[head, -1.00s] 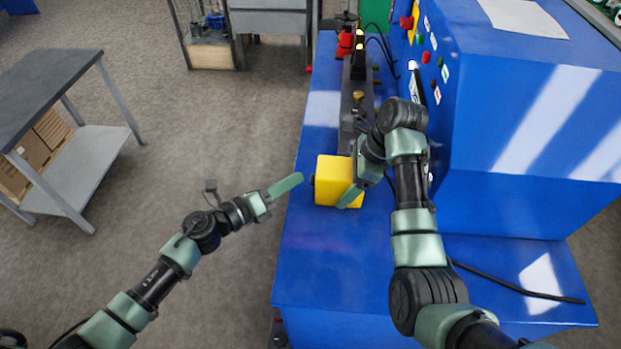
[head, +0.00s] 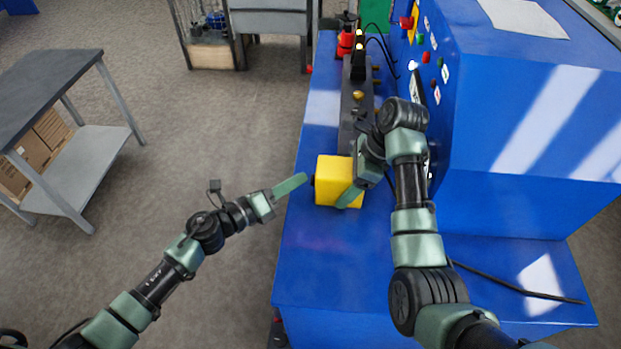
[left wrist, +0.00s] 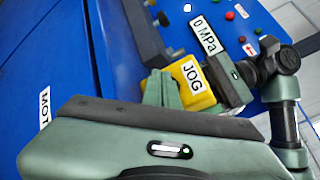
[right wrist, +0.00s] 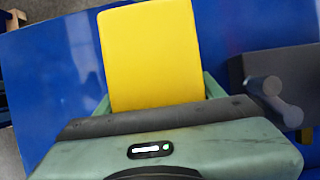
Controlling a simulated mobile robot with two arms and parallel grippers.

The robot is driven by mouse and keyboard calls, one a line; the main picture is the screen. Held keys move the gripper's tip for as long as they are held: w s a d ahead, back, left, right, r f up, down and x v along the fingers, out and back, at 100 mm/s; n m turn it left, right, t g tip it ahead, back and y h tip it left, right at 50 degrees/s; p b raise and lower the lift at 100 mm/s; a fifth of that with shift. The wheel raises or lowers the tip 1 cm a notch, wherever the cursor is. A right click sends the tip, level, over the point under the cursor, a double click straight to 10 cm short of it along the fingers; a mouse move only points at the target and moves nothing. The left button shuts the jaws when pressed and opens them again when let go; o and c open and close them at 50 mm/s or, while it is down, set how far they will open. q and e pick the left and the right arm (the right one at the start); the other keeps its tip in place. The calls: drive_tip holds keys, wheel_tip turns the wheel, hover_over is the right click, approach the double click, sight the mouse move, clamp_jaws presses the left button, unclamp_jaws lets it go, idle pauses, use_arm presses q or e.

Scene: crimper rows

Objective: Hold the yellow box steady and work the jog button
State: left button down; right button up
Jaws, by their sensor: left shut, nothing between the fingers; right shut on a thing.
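The yellow box (head: 336,177) sits on the blue machine's ledge. My right gripper (head: 352,192) is shut on the box from the right; its green fingers flank the box (right wrist: 155,55) in the right wrist view. The left wrist view shows a JOG label on the box (left wrist: 188,78). A small dark jog button (head: 313,181) shows on the box's left side. My left gripper (head: 303,178) is shut and empty, its fingertips close to that button. I cannot tell whether they touch it. In the left wrist view the shut fingers (left wrist: 160,88) cover the button.
The blue ledge (head: 330,265) is clear in front of the box. A dark bar with fittings (head: 352,105) runs behind it. The machine's panel with buttons and a 0 MPa display (left wrist: 203,36) stands beyond. A grey table (head: 60,85) stands at the far left.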

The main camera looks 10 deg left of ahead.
use_arm(q)
drive_tip(key=shift+d, duration=0.65)
use_arm(e)
drive_tip(key=shift+a, duration=0.1)
idle(0.8)
use_arm(q)
drive_tip(key=shift+s+a, duration=0.1)
drive_tip(key=shift+a, duration=0.95)
drive_tip(key=shift+a, duration=2.55)
use_arm(e)
drive_tip(key=o, duration=1.6)
drive_tip(key=shift+r, duration=0.1)
